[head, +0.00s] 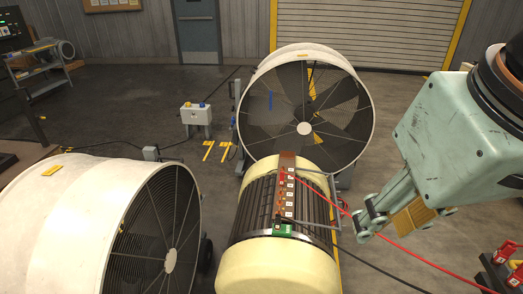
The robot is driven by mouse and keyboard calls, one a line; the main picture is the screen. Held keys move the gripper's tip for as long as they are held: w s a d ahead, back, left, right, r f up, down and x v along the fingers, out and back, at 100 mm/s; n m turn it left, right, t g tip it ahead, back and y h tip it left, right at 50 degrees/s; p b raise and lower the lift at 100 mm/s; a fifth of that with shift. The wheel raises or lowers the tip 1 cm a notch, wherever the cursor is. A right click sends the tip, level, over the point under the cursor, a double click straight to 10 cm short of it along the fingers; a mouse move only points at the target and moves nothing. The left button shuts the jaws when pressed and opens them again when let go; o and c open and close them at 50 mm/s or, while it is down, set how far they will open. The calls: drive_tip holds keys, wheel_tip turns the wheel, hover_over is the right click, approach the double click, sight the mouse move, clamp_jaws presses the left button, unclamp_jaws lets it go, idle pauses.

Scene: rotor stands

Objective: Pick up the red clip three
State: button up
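Red clips with white tags sit at the lower right edge, one clip (502,254) behind another clip (516,277). Their numbers are too small to read, so I cannot tell which is clip three. A brown terminal strip (286,195) with red parts and white labels lies along the top of the cream-ended rotor (265,265). A red cable (395,243) runs from near this strip toward the lower right. My gripper (395,222) hangs right of the rotor, apart from the strip and left of the red clips. I see nothing held in it, but its finger gap is unclear.
A large white fan housing (70,215) stands at left, and another fan (305,105) stands behind the rotor. A grey box (196,115) with coloured knobs stands between them. A black cable (375,272) crosses the floor. Floor right of the rotor is mostly open.

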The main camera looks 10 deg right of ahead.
idle(0.4)
drive_tip(key=w+d+f+m+h, duration=0.1)
drive_tip(key=w+f, duration=0.2)
drive_tip(key=w, duration=1.7)
drive_tip(key=w+d+f+m, duration=0.1)
drive_tip(key=w+d+f, duration=0.15)
drive_tip(key=w, duration=1.85)
drive_tip(key=w+a+f, duration=0.2)
drive_tip(key=w+f, duration=1.3)
drive_tip(key=w, duration=0.1)
drive_tip(key=w+a+f, duration=0.1)
drive_tip(key=w+f, duration=0.5)
drive_tip(key=f, duration=0.5)
drive_tip(key=w+a+f, duration=0.2)
drive_tip(key=w+f, duration=0.5)
drive_tip(key=f, duration=0.5)
drive_tip(key=shift+w+m, duration=0.15)
drive_tip(key=shift+m, duration=0.15)
drive_tip(key=shift+f, duration=0.1)
